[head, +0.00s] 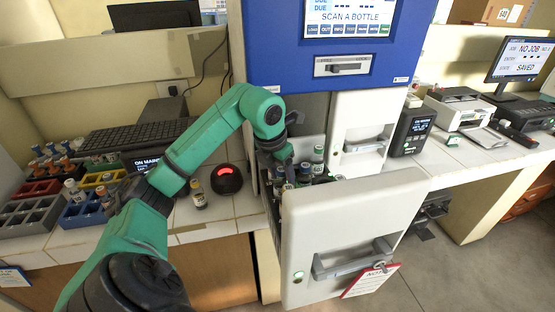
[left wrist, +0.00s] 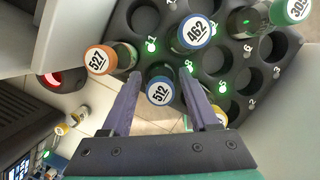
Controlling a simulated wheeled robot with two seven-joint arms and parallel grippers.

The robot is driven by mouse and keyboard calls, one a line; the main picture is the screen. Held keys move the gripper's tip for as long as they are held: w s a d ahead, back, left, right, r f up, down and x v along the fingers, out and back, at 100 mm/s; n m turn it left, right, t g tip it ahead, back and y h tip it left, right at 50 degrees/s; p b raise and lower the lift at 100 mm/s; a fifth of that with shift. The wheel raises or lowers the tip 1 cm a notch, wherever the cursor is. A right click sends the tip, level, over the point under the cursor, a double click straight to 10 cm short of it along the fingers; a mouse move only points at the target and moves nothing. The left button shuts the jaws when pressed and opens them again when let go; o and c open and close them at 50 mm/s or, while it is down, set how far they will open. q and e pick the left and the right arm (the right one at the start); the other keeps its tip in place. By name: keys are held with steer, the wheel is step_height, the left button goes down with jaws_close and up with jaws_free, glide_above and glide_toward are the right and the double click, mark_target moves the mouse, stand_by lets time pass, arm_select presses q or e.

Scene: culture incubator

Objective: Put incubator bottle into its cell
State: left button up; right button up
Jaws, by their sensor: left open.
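The incubator drawer (head: 350,225) is pulled out, with a dark rack (left wrist: 145,18) of round cells inside. A bottle with a blue-ringed cap marked 512 (left wrist: 160,92) stands in the rack area, between the fingertips of my left gripper (left wrist: 160,75). The fingers are open, with gaps beside the cap. Other bottles in the rack are an orange-ringed 527 (left wrist: 99,60), a blue-ringed 462 (left wrist: 194,32) and a green-ringed 305 (left wrist: 291,8). In the head view my left gripper (head: 280,158) reaches down into the drawer and is partly hidden. My right gripper is out of view.
Several cells are empty, with green lights beside some. A small bottle (head: 197,193) and a red-lit dark dome (head: 227,179) stand on the counter left of the drawer. Colored bottle racks (head: 30,215) lie farther left. The incubator's blue panel (head: 350,45) rises above.

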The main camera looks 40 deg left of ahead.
arm_select(q)
steer(key=v, duration=1)
steer(key=shift+p, duration=0.3)
steer(key=shift+r, duration=0.1)
